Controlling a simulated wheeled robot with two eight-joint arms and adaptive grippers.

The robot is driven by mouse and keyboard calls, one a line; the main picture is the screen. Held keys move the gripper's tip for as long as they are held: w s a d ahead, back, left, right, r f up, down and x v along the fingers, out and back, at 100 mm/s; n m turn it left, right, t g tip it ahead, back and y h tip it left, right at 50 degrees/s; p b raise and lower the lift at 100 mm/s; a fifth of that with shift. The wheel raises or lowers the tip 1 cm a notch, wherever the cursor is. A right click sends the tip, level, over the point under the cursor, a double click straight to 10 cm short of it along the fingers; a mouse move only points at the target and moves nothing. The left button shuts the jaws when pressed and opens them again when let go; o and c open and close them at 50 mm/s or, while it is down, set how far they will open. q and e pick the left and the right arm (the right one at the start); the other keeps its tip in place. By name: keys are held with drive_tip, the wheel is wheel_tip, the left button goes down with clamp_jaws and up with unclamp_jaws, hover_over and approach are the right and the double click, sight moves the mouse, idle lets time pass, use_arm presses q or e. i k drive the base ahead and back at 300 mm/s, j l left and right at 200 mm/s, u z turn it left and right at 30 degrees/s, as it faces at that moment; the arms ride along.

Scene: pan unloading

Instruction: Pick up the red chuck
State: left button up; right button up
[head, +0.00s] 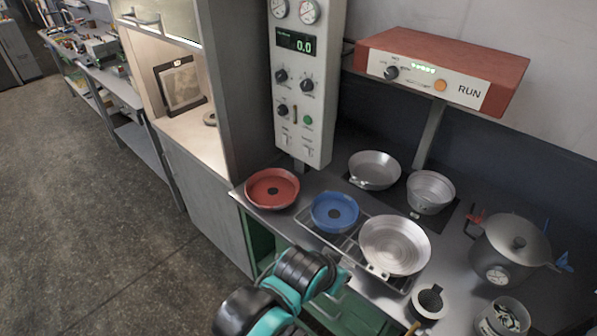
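The red chuck (257,190) is a round, shallow red dish with a dark centre, lying on the left end of the steel counter. A similar blue chuck (322,216) lies to its right. My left arm, black and teal, comes in at the bottom, left of centre. Its far end, with my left gripper (340,282), is below the blue chuck and apart from the red chuck in the picture. The fingers are too small and too hidden to tell whether they are open or shut. My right gripper is out of view.
A metal pan (395,240) sits on a wire rack right of the blue chuck. Two more pans (374,166) (431,188) stand behind. A lidded pot (510,252) stands at the right. A control panel (300,130) hangs above the counter behind the red chuck.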

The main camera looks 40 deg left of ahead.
sight(270, 189)
drive_tip(key=u, duration=1.55)
